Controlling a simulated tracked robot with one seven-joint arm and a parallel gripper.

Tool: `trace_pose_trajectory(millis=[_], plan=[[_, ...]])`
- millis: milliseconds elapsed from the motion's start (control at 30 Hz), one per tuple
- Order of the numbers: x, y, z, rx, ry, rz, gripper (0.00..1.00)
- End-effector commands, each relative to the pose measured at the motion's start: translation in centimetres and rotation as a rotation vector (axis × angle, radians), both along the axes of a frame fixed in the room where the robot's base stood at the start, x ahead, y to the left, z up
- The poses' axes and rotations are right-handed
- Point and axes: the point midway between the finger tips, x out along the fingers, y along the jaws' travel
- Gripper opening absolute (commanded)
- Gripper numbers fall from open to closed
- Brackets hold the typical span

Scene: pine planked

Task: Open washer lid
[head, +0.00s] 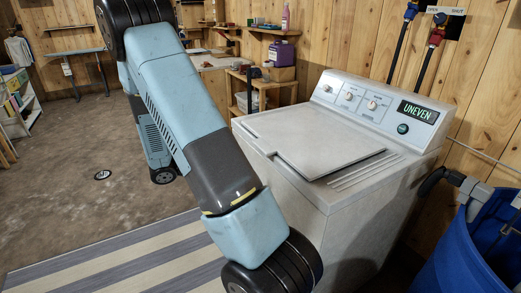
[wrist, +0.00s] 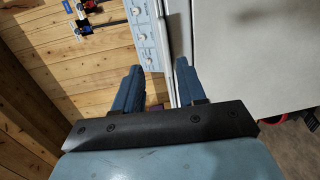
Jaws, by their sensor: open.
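The white washer (head: 345,215) stands against the plank wall at right in the head view. Its lid (head: 300,135) lies flat or nearly flat on top, with a dark line along its right edge. A pale flat washer surface (wrist: 255,50) fills the upper right of the wrist view, with the control panel (wrist: 146,38) to its left. My gripper (wrist: 157,82) is open and empty, its two blue fingers apart beside this surface. I cannot tell whether the right finger touches the washer. In the head view my gripper is not visible.
The washer's display (head: 418,111) reads UNEVEN. A blue barrel (head: 480,240) with a grey pipe stands to the right. Red and blue valves with hoses (head: 430,45) hang on the wall. A wooden shelf unit (head: 265,90) stands behind. A striped rug (head: 120,265) lies on open floor at left.

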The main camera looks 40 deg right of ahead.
Motion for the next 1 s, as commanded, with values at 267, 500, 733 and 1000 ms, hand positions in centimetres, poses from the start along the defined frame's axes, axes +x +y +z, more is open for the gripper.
trace_pose_trajectory(millis=[267,500,733,1000], plan=[[1.4,-0.7,-2.1,-0.085,0.010,0.061,0.40],[0.9,-2.9,-2.1,-0.089,0.009,0.061,0.40],[-0.1,-6.8,-2.1,-0.088,0.011,0.061,0.40],[-1.1,-11.2,-2.1,-0.088,0.010,0.061,0.40]])
